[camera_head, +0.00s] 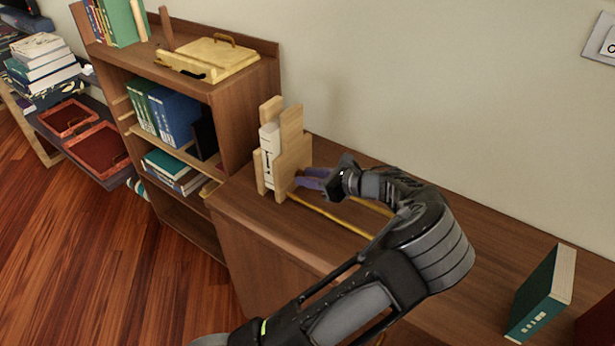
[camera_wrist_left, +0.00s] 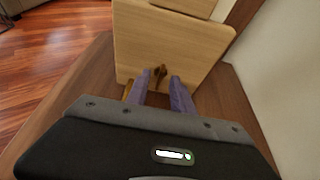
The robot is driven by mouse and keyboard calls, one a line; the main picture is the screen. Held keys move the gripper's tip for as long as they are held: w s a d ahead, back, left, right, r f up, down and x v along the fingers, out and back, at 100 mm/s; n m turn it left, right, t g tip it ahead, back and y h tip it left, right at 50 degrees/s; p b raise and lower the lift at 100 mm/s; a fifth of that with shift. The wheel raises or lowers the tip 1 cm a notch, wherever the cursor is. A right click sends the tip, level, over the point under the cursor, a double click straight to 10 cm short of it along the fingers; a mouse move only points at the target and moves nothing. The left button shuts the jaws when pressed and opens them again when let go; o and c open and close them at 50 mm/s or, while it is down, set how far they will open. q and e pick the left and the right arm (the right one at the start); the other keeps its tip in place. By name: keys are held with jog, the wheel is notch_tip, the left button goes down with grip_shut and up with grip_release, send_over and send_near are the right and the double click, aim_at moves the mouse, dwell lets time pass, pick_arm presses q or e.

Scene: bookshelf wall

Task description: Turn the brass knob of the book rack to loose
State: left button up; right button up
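The book rack (camera_head: 294,154) is a light wooden holder standing on the brown cabinet top, with a white book (camera_head: 269,153) upright in it. In the left wrist view its flat panel (camera_wrist_left: 170,40) fills the upper middle. The small brass knob (camera_wrist_left: 159,71) sits low on that panel. My left gripper (camera_head: 304,178) has purple fingers and points at the rack's right side. In the left wrist view its two fingers (camera_wrist_left: 159,84) are apart, with the knob between and just beyond their tips. Contact with the knob cannot be told. My right gripper is not in view.
The cabinet top (camera_head: 460,240) has a yellowish rail (camera_head: 330,215) beneath my arm. A green book (camera_head: 538,295) stands at the right. A taller bookshelf (camera_head: 235,110) with books and a yellow tray (camera_head: 208,58) stands left of the rack. The wall is close behind.

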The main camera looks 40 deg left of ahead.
pick_arm(q)
jog(key=b+v, duration=0.1)
jog(key=v, duration=0.6)
jog(key=shift+d, duration=0.1)
jog(key=shift+r, duration=0.1)
